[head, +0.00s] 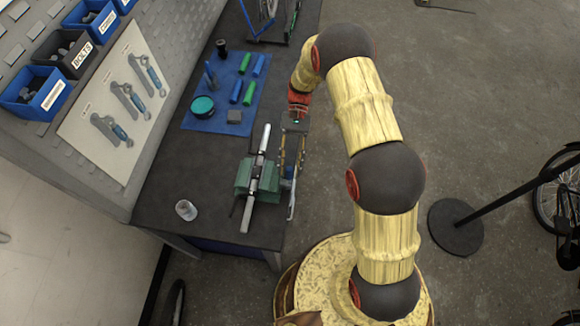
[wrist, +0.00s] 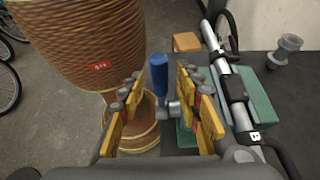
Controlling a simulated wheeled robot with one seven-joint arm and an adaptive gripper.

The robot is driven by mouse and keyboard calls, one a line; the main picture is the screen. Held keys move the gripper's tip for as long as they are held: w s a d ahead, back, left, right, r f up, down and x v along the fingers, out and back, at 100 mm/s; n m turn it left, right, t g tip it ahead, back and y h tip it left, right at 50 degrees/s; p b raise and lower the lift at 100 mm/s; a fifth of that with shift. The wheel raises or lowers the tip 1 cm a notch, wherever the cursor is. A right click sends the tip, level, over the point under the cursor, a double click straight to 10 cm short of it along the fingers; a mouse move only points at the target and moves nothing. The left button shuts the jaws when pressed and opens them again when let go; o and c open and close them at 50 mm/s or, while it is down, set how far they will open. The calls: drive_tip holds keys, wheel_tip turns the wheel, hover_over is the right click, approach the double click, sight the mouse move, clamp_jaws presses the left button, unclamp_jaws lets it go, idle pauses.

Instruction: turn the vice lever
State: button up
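The green vice (head: 243,178) is at the near right part of the dark workbench, with a long black-and-silver bar lying across it. In the wrist view the vice (wrist: 262,95) is at the right. The lever's blue handle (wrist: 159,73) stands up near the picture's middle, with a grey metal joint at its lower end. My gripper (wrist: 158,88) is open, its yellow-padded fingers on either side of the handle with gaps showing on both sides. In the head view my gripper (head: 290,168) points down beside the vice's right side, mostly hiding the lever.
A blue mat (head: 207,118) with tools and a teal round tin lies farther along the workbench (head: 165,187). A small clear jar (head: 186,210) stands at the near left. A pole on a round black base (head: 455,227) is on the floor at the right, near a bike wheel (head: 560,190).

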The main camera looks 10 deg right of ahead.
drive_tip(key=v, duration=1.1)
drive_tip(key=shift+w, duration=0.3)
drive_tip(key=shift+d+r, duration=0.1)
drive_tip(key=shift+c, duration=0.3)
